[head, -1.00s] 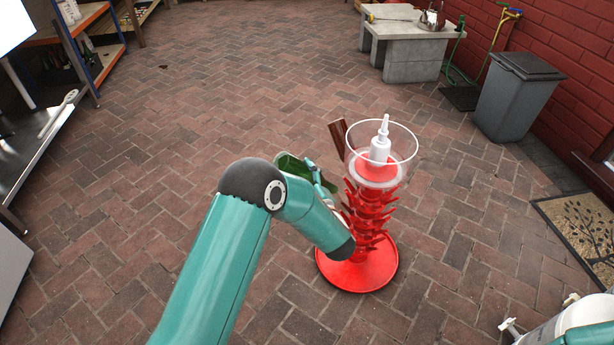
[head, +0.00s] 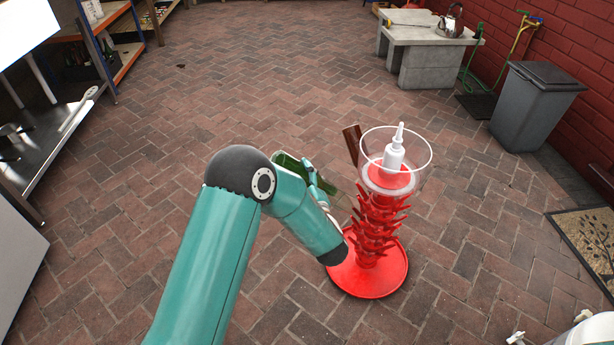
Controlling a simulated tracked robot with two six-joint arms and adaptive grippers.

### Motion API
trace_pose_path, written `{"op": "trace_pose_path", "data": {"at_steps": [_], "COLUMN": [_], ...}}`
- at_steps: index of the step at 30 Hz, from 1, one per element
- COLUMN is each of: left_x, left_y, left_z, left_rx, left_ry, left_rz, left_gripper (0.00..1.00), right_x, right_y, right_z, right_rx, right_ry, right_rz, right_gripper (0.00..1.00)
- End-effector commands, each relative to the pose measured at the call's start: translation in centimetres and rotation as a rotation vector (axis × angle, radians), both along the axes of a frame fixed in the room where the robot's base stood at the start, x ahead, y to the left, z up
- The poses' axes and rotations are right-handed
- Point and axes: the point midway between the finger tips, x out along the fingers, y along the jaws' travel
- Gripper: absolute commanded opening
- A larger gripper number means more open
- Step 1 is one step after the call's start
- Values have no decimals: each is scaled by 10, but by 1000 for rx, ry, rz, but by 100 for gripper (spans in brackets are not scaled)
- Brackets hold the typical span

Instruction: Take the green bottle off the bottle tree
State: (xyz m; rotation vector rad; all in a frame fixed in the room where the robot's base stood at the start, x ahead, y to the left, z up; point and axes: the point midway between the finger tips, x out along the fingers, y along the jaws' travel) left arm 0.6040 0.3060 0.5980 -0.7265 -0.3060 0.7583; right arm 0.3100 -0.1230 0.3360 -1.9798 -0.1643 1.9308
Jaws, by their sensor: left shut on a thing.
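The red bottle tree (head: 375,225) stands on the brick floor, with a round red base, a clear bowl and a white nozzle bottle on top. A brown bottle (head: 352,144) sticks out from its upper left side. My left gripper (head: 322,183) is left of the tree, mostly hidden behind my own arm. It is shut on the green bottle (head: 289,164), whose end shows tilted up and to the left. Whether the bottle still touches a peg is hidden.
A concrete bench (head: 425,52) with a kettle (head: 451,22) stands at the back right. A grey bin (head: 536,105) is by the red brick wall. A steel table (head: 48,135) and shelves line the left. The floor between is clear.

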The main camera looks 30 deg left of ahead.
Motion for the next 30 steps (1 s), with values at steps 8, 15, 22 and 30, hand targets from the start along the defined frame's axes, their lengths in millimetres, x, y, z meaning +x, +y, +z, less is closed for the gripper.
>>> {"op": "trace_pose_path", "data": {"at_steps": [8, 15, 22, 30], "left_x": [-18, -32, -43, -44], "left_y": [18, 32, 41, 42], "left_z": [16, 29, 37, 37], "left_rx": [1, 1, 1, 1], "left_ry": [-2, -2, -1, -2], "left_rz": [2, 2, 0, -1], "left_gripper": [23, 23, 23, 23], "right_x": [0, 0, 0, 0], "right_y": [0, 0, 0, 0], "right_z": [5, 7, 9, 9], "right_rx": [0, 0, 0, 0], "right_ry": [0, 0, 0, 0], "right_rz": [0, 0, 0, 0], "right_gripper": [83, 83, 83, 83]}}
